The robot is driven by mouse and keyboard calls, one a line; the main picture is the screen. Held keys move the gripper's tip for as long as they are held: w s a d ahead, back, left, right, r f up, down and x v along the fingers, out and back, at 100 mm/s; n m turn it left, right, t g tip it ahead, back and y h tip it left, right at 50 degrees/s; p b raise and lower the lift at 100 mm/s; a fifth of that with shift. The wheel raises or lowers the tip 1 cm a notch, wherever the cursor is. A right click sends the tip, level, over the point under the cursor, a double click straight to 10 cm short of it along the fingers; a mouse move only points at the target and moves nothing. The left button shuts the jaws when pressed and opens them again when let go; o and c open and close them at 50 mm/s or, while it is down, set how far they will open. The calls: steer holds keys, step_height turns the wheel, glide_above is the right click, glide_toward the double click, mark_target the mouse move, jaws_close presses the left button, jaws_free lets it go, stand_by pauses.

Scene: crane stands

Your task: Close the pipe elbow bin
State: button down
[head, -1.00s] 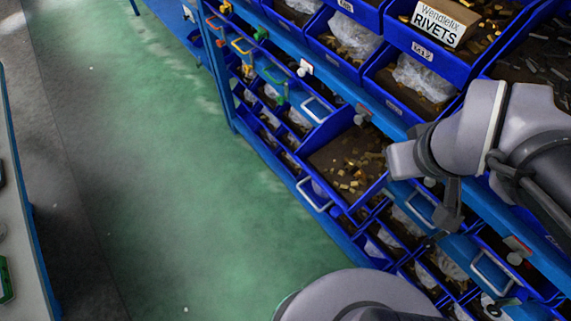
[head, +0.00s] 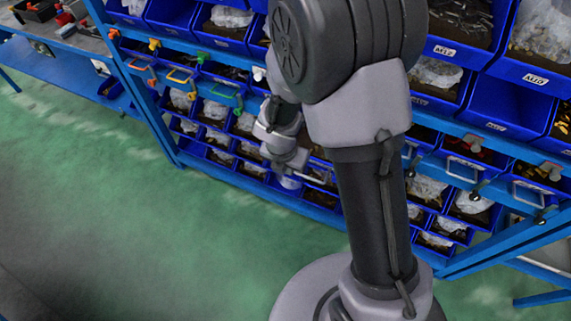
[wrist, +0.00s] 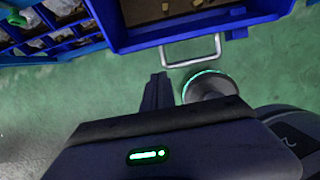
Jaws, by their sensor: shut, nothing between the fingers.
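The pulled-out blue bin (wrist: 180,37) fills the top middle of the wrist view, with a few small brass-coloured pieces inside. I take it as the pipe elbow bin; no label is readable. Its pale loop handle (wrist: 196,63) hangs from the front wall. My gripper (wrist: 158,82) is shut and empty, with its fingers just below and left of the handle, apart from it in the picture. In the head view my wrist is low in front of the rack; my arm hides most of this bin and my fingertips cannot be made out.
The blue rack (head: 165,130) holds rows of smaller bins, some with coloured handles, at left. Labelled bins (head: 495,105) stand at upper right. A workbench (head: 60,45) with tools is at far left. The green floor (head: 150,230) before the rack is clear.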

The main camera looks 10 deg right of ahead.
steer(key=shift+w+d+r+p, duration=0.4)
steer(key=shift+w+d+p, duration=0.1)
steer(key=shift+w, duration=0.25)
steer(key=shift+w+d+r+p, duration=0.4)
steer(key=shift+w+d+p, duration=0.1)
steer(key=shift+w, duration=0.2)
